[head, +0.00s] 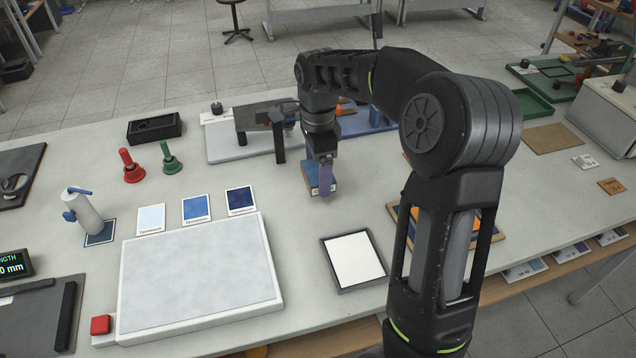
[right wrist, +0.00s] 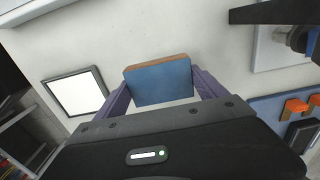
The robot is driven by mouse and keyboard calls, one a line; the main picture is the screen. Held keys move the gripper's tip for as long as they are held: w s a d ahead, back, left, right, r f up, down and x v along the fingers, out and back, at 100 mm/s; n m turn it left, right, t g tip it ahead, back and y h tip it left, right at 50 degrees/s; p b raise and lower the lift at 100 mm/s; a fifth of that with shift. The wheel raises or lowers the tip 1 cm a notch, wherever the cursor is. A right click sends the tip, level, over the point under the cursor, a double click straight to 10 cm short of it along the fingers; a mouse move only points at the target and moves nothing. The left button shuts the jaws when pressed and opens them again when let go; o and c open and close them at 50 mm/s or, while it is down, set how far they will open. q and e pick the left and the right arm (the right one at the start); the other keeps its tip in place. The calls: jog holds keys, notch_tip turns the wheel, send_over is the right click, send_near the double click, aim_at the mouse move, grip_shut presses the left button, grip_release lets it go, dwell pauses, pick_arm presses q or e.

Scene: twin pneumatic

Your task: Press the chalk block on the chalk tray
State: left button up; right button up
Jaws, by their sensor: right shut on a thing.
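My right gripper (head: 324,180) has purple fingers and reaches down over the middle of the table. It is shut on a block with a blue face and a wood-brown edge, which I take as the chalk block (head: 311,172). In the right wrist view the block (right wrist: 160,82) sits between both fingers (right wrist: 163,92). I cannot tell whether its underside touches the table. The likely chalk tray (head: 381,277), a dark-framed square with a white surface, lies flat nearer the front, apart from the block. It also shows at the left of the right wrist view (right wrist: 104,78). My left gripper is not in view.
A large pale slab (head: 200,275) lies left of the tray, with blue sample cards (head: 196,209) behind it. Table between block and tray is clear.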

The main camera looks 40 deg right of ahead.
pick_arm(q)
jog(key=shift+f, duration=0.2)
pick_arm(e)
notch_tip(320, 180, up, 5)
jog(key=shift+r, duration=0.1)
dwell(0.8)
dwell(0.7)
